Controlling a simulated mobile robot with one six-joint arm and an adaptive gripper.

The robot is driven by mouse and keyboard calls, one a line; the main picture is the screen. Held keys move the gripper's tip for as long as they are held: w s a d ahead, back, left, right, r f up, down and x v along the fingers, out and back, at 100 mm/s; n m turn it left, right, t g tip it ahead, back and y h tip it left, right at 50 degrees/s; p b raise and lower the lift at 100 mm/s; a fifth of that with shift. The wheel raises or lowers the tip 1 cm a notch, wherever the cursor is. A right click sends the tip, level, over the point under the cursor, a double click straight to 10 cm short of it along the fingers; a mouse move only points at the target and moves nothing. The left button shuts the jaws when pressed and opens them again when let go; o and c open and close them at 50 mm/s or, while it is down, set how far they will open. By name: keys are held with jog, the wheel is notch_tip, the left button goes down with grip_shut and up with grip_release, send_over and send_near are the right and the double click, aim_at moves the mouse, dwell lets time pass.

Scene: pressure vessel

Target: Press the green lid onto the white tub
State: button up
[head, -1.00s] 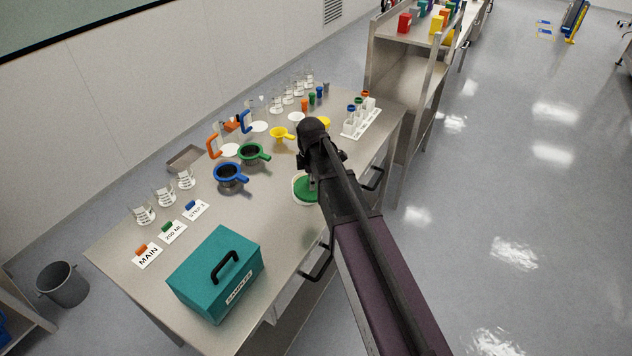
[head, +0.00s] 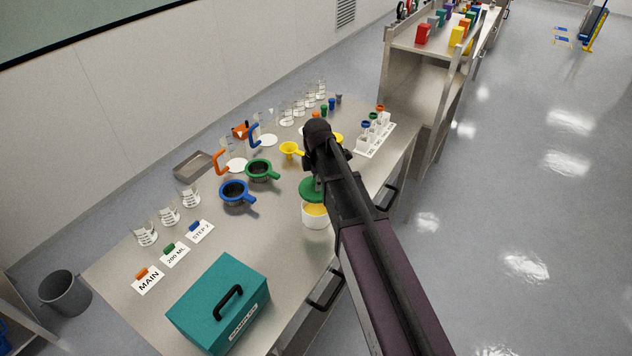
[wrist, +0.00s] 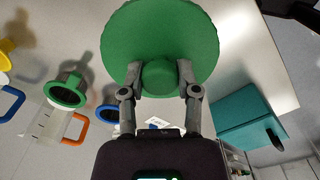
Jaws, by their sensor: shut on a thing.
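The white tub (head: 315,217) stands on the steel table near its right edge, open at the top, with something yellow inside. The green lid (head: 311,188) is apart from it, raised above and behind its mouth in the head view. In the wrist view the green lid (wrist: 165,35) faces me as a round disc, and my gripper (wrist: 160,78) is shut on its central knob. In the head view my arm hides the right part of the lid and most of my gripper. The tub does not show in the wrist view.
A teal box (head: 222,303) sits at the table's near corner. Blue (head: 235,191) and green (head: 262,170) handled cups stand left of the tub. A white rack (head: 375,138) with coloured-top vials is behind my arm. Beakers and label cards line the table's left side.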

jog(key=shift+f, duration=0.25)
jog(key=shift+f+b, duration=2.95)
jog(key=shift+b, duration=0.25)
jog(key=shift+f, duration=0.15)
dwell(0.4)
jog(key=o, duration=1)
jog(key=shift+c, duration=0.2)
jog(key=shift+o, duration=1.3)
